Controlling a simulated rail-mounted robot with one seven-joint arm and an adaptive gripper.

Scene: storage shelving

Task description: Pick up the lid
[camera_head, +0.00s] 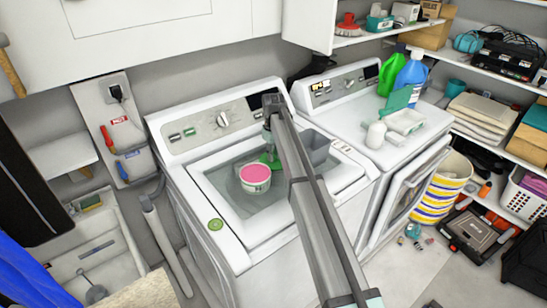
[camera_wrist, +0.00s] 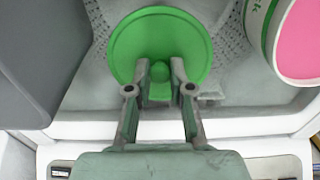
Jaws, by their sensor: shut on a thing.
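The lid is a round green disc with a small raised knob in the middle, seen in the wrist view (camera_wrist: 135,42). In the head view the lid (camera_head: 271,161) is partly hidden by my arm. My gripper (camera_wrist: 160,72) is shut on the lid's knob, with one finger on each side. In the head view my gripper (camera_head: 268,138) reaches down over the open top of the left washing machine. I cannot tell whether the lid touches the surface below it.
A white tub with a pink top (camera_head: 255,174) stands just left of the lid. A grey bin (camera_head: 316,147) is close on the right. The washing machine's white rim (camera_head: 240,244) surrounds them.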

